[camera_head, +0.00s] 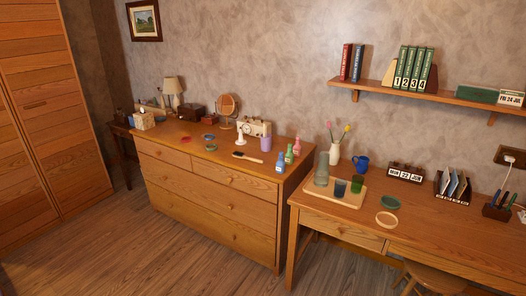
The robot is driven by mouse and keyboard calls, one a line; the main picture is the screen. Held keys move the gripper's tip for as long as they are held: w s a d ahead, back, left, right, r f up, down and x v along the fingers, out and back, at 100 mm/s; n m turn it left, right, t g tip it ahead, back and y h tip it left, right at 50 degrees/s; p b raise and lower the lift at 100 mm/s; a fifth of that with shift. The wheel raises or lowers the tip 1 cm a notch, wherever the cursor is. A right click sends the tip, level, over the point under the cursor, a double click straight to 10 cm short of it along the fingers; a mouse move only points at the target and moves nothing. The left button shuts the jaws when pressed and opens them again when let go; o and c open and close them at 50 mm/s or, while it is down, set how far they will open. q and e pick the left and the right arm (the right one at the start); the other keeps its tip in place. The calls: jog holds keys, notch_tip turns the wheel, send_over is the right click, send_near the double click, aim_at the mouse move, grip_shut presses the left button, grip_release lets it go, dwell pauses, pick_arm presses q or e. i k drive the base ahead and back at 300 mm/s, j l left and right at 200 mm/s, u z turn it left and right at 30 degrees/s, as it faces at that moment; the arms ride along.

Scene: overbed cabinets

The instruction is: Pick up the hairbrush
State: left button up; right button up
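The hairbrush (247,157) lies flat on top of the wooden dresser (210,200), near its right half. It has a dark head at the left and a light handle pointing right. A white candlestick-like item (240,138) stands just behind it. Neither of my grippers shows in the head view.
A radio (254,127) and round mirror (227,106) stand behind. A desk (440,235) with a tray, glasses and vase adjoins at right. The wooden floor (130,255) in front is clear.

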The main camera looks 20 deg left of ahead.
aim_at(236, 155)
jog(key=i+j, duration=0.3)
jog(key=i+j+z, duration=0.15)
jog(key=j, duration=0.25)
jog(key=i+j, duration=0.4)
jog(key=i+j+z, duration=0.15)
jog(key=j, duration=0.25)
jog(key=i+j, duration=0.35)
jog(key=j+z, duration=0.05)
